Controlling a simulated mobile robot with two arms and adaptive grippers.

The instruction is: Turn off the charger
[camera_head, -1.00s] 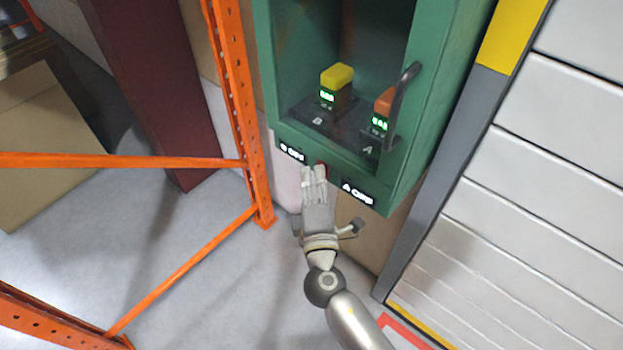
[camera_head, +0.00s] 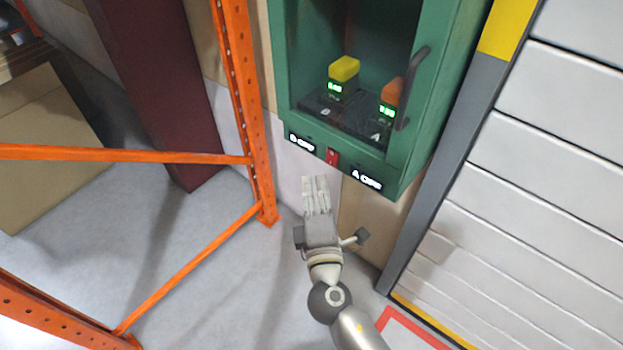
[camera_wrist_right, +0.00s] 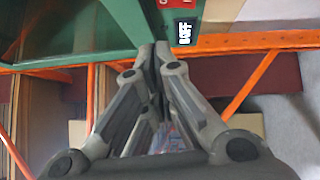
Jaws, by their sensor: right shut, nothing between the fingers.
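The charger is a green cabinet (camera_head: 300,75) with an open front. Inside it stand a yellow-topped battery (camera_head: 344,69) and an orange-topped battery (camera_head: 391,93), both with lit green displays. On its front lower edge is a red switch (camera_head: 332,157), between a left label (camera_head: 301,142) that seems to read "B OFF" and a right label "A OFF" (camera_head: 367,180). My right gripper (camera_head: 316,180) is shut and empty, just below the switch and apart from it. In the right wrist view its closed fingers (camera_wrist_right: 154,48) point at the cabinet's edge, with the red switch partly cut off at the top.
An orange rack upright (camera_head: 240,110) with braces stands left of the cabinet. A dark red column (camera_head: 155,90) and a cardboard box (camera_head: 45,140) are further left. A grey shutter (camera_head: 540,180) is on the right. Grey floor lies below.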

